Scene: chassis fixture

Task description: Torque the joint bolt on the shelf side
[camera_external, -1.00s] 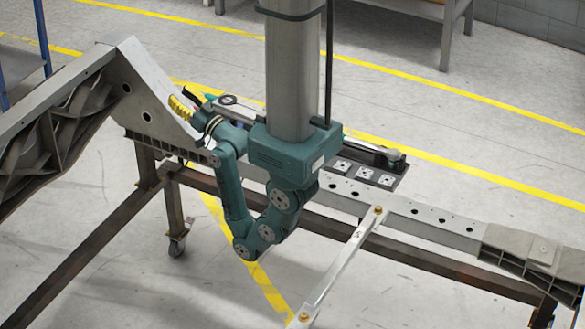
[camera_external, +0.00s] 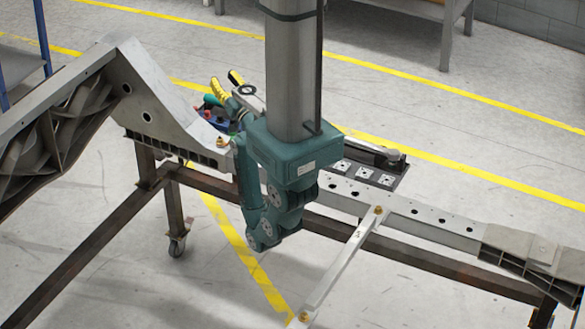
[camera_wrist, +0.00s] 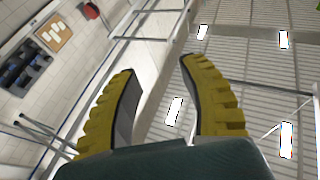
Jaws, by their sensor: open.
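My gripper (camera_external: 225,78) is open and empty, its two yellow fingers pointing up behind the beam near the left joint. In the wrist view the fingers (camera_wrist: 158,75) stand apart with nothing between them. A brass-coloured bolt (camera_external: 220,142) sits at the left joint, on the side of the blue shelf, just below my gripper and partly crowded by my arm. Two similar bolts are on the pale cross bar, one at its beam end (camera_external: 379,210) and one at its near end (camera_external: 304,317). A long grey tool-like bar (camera_external: 247,91) with a ring end lies behind my column.
The grey chassis beam (camera_external: 450,226) runs on a brown wheeled frame (camera_external: 410,258). A dark tray (camera_external: 385,180) with small plates lies behind it. Small red and blue items (camera_external: 212,108) are beside my gripper. The blue shelf (camera_external: 22,62) stands far left.

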